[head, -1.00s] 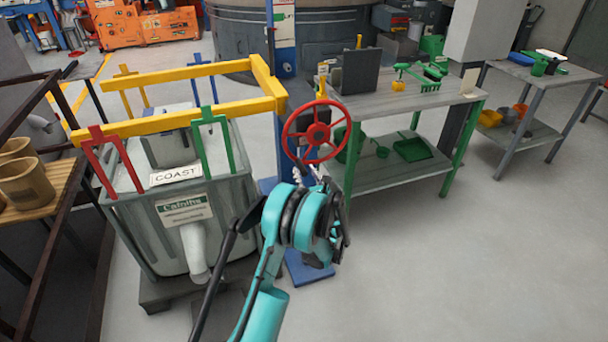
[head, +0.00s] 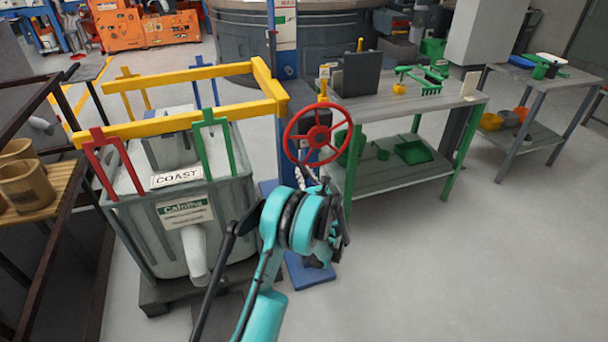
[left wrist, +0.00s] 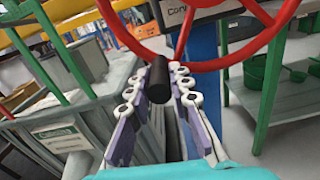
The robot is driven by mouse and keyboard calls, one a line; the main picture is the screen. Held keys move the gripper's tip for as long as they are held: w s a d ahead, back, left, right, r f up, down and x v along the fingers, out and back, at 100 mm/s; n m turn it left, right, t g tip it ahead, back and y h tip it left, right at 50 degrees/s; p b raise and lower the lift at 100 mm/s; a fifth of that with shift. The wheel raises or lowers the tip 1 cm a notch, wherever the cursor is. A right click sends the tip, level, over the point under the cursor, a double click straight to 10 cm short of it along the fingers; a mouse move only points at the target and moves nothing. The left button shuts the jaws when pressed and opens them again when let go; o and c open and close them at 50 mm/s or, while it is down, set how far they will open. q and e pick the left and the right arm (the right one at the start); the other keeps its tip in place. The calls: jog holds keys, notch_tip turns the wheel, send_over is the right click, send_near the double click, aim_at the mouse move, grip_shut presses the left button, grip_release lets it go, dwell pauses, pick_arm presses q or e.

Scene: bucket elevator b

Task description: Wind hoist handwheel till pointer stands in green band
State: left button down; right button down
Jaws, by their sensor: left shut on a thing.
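The red hoist handwheel (head: 316,134) is mounted on the blue post, in front of the grey bench. In the left wrist view its red rim (left wrist: 265,40) and spokes fill the top, and its black handle (left wrist: 158,80) sticks out toward me. My left gripper (head: 322,182) is just below the wheel in the head view. In the left wrist view its fingers (left wrist: 160,82) are closed around the black handle. A white scale plate (head: 285,25) marked MAX, with some green, is on the blue post, cut by the top edge. My right gripper is not in view.
A grey tank (head: 190,225) labelled COAST, with yellow rails (head: 180,122) and red and green brackets, stands left of the wheel. A grey bench (head: 420,105) with green legs stands close behind on the right. The floor at the right front is clear.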

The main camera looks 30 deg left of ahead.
pick_arm(q)
jog(key=shift+w+d+f, duration=0.1)
jog(key=shift+w+d, duration=0.15)
jog(key=shift+d, duration=0.1)
